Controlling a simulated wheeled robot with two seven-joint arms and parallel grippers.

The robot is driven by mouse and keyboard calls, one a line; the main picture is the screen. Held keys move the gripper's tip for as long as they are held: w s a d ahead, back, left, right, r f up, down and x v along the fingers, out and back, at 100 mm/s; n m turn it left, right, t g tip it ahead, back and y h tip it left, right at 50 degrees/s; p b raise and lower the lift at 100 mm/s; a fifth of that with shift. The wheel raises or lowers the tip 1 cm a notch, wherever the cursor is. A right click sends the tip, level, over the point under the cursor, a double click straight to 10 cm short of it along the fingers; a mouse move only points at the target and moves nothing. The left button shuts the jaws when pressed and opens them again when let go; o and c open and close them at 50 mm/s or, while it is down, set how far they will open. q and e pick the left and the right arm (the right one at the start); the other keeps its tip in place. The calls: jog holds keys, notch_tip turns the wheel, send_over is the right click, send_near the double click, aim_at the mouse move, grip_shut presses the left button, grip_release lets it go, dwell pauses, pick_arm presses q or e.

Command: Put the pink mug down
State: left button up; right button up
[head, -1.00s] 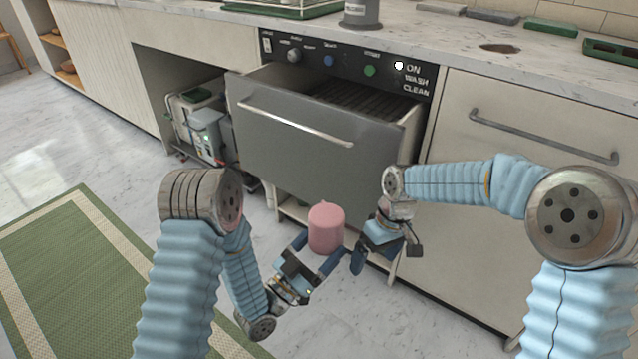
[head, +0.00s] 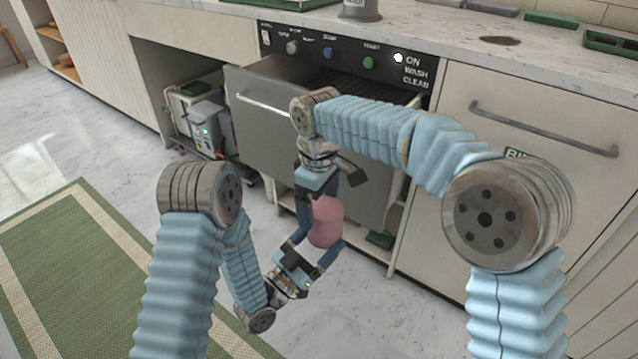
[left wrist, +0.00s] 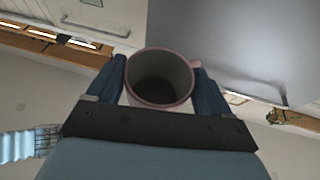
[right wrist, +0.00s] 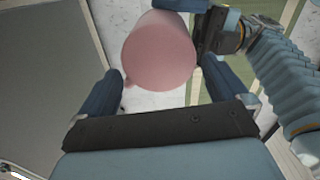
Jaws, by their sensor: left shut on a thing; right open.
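The pink mug (head: 326,222) is held in the air in front of the open drawer, between my two grippers. My left gripper (head: 318,246) is shut on it; in the left wrist view the mug (left wrist: 160,88) sits between both fingers, its open mouth facing that camera and its handle at the right finger. In the head view its closed end faces up. My right gripper (head: 320,208) is open and just above and beside the mug. In the right wrist view the mug (right wrist: 158,52) lies ahead of and between the open fingers; whether they touch it I cannot tell.
The dishwasher drawer (head: 262,140) is pulled out behind the grippers. A grey machine (head: 200,118) stands in the open bay to its left. Clear floor and a green rug (head: 75,260) lie at the left.

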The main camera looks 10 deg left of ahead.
pick_arm(q)
jog(key=shift+d+r, duration=0.1)
jog(key=shift+r, duration=0.1)
pick_arm(e)
notch_tip(320, 180, down, 5)
jog(key=shift+f, duration=0.1)
jog(key=shift+c, duration=0.2)
jog(key=shift+a, duration=0.1)
jog(key=c, duration=1)
pick_arm(q)
jog(key=o, duration=1.3)
jog(key=shift+c, duration=0.2)
jog(key=o, duration=0.3)
pick_arm(e)
jog(key=shift+c, duration=1)
pick_arm(q)
jog(key=shift+f, duration=0.1)
